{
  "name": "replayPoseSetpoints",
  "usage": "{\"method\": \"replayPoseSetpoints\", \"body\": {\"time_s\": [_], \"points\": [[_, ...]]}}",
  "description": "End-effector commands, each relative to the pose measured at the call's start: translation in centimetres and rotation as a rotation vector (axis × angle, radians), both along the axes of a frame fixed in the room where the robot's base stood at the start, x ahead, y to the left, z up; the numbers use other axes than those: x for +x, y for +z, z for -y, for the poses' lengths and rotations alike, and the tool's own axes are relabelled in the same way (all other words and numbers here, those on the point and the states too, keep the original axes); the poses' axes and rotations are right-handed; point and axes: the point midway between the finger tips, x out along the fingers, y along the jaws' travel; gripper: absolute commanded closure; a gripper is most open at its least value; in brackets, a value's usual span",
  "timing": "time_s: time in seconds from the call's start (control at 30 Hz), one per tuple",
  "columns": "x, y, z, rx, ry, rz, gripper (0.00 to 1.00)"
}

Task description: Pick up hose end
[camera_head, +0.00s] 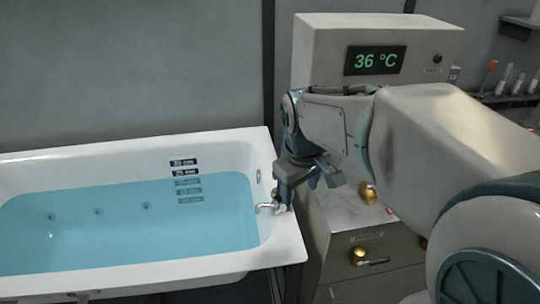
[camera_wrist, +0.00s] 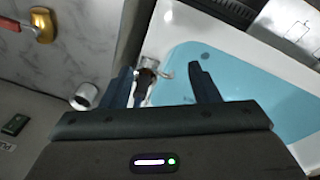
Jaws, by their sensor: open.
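My gripper (camera_head: 301,186) is open and hangs over the tub's right end, beside the cabinet. In the wrist view its two dark fingers (camera_wrist: 162,70) are spread apart with nothing clamped. A small chrome fitting with a curved spout (camera_head: 265,206) sits at the tub's rim. In the wrist view a dark and chrome fitting (camera_wrist: 147,72) shows between the fingers, near the left one. A silver round piece (camera_wrist: 85,96) shows left of the fingers. I cannot tell for certain which piece is the hose end; the gripper partly covers this area in the head view.
The white bathtub (camera_head: 288,236) holds blue water (camera_head: 120,230). A grey cabinet (camera_head: 340,213) with a brass valve (camera_head: 368,192) stands right of it. Behind is a control box (camera_head: 312,52) reading 36 °C. A rack of tools (camera_head: 505,88) is at far right.

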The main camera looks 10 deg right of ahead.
Motion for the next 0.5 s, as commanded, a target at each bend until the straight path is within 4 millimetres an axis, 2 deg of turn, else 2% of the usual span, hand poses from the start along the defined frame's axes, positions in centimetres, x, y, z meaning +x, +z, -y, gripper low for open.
{"method": "replayPoseSetpoints", "body": {"time_s": [0.03,0.3,0.5], "points": [[2.1,0.2,0.0,-0.015,0.073,-0.025,0.45],[11.7,0.0,-0.1,-0.046,0.51,-0.129,0.45],[16.6,-1.1,0.2,-0.028,0.75,-0.165,0.45]]}}
